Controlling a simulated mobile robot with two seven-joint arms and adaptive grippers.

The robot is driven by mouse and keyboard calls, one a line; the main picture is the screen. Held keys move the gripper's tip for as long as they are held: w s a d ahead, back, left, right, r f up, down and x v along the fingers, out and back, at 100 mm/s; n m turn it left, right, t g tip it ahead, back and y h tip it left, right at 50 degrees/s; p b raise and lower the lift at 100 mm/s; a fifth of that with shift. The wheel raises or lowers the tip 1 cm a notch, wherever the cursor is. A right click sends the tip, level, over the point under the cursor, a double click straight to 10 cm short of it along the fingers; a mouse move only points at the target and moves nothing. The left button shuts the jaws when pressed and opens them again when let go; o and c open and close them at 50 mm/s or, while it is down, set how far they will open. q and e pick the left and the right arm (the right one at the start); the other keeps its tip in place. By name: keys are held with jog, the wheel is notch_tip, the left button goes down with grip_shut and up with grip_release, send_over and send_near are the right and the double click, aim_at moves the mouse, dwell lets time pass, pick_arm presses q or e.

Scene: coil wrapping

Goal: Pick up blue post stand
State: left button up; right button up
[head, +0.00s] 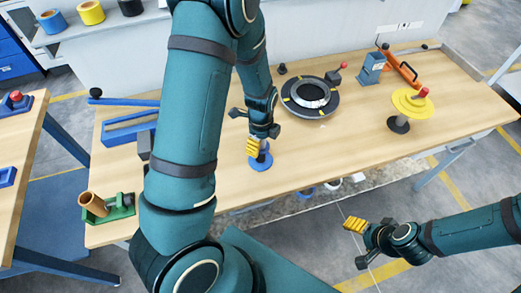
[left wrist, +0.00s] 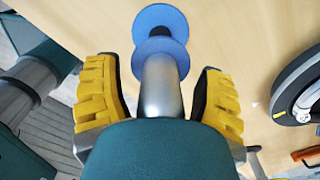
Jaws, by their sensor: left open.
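The blue post stand (head: 261,161) stands upright on the table near its front edge, with a round blue base. In the left wrist view its blue discs (left wrist: 159,22) show beyond a silver post (left wrist: 161,85). My left gripper (head: 254,146) is over the stand and hides much of its post. In the left wrist view my left gripper (left wrist: 161,92) is open, with a yellow-padded finger on each side of the post and visible gaps between. My right gripper (head: 357,226) hangs in front of the table, away from the stand; its finger opening is unclear.
A black round turntable (head: 322,112) lies behind and right of the stand. A yellow disc on a stand (head: 412,102), a blue-grey block (head: 371,68) and an orange tool (head: 398,65) are farther right. A green holder (head: 121,207) is at left. Table around the stand is clear.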

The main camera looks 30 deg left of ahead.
pick_arm(q)
grip_shut()
